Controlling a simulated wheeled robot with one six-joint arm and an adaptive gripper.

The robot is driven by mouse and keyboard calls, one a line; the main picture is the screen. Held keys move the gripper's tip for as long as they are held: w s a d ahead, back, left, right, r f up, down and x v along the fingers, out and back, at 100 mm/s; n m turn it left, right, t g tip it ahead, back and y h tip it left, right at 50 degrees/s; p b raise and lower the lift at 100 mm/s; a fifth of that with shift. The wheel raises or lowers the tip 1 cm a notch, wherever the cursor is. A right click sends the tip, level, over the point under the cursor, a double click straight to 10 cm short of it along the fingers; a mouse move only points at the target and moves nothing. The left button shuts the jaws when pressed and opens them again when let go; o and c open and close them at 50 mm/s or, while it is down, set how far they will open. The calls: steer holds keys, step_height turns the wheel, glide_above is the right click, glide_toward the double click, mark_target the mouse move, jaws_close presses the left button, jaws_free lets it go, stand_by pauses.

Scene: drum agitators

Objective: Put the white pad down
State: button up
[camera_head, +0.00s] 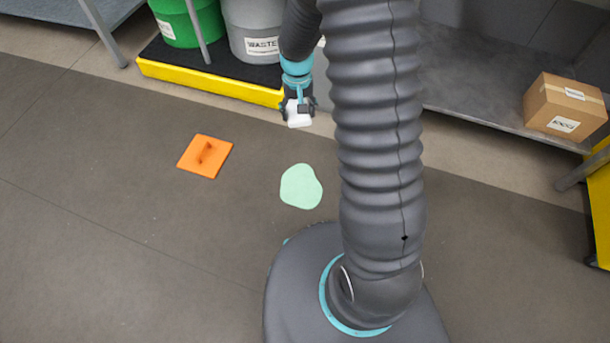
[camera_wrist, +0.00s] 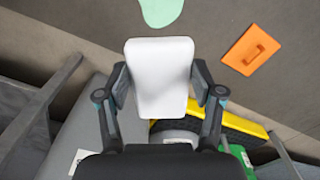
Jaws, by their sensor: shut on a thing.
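My gripper (camera_wrist: 159,90) is shut on the white pad (camera_wrist: 160,65), with one finger at each side of it in the wrist view. In the head view the white pad (camera_head: 299,119) shows below my gripper (camera_head: 298,106), held above the floor near the yellow-edged platform. A pale green patch (camera_head: 301,187) lies on the floor nearer my base; it also shows at the top of the wrist view (camera_wrist: 161,10). An orange plate with a handle (camera_head: 205,156) lies flat on the floor to the left of the green patch.
A green drum (camera_head: 190,22) and a grey drum labelled WASTE (camera_head: 256,30) stand on a black platform with a yellow edge (camera_head: 205,83). A cardboard box (camera_head: 564,106) sits on a grey shelf at the right. The floor at the left is clear.

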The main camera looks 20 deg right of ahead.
steer(key=w+d+f+m+b, duration=0.1)
steer(key=d+f+m+b, duration=0.3)
steer(key=f+m, duration=0.9)
steer(key=m+b, duration=0.4)
steer(key=m, duration=0.7)
glide_above(295, 185)
step_height(295, 185, down, 20)
steer(key=shift+f, duration=2.05)
steer(key=shift+f, duration=0.1)
steer(key=shift+f+b, duration=0.15)
steer(key=shift+b, duration=0.25)
steer(key=o, duration=0.9)
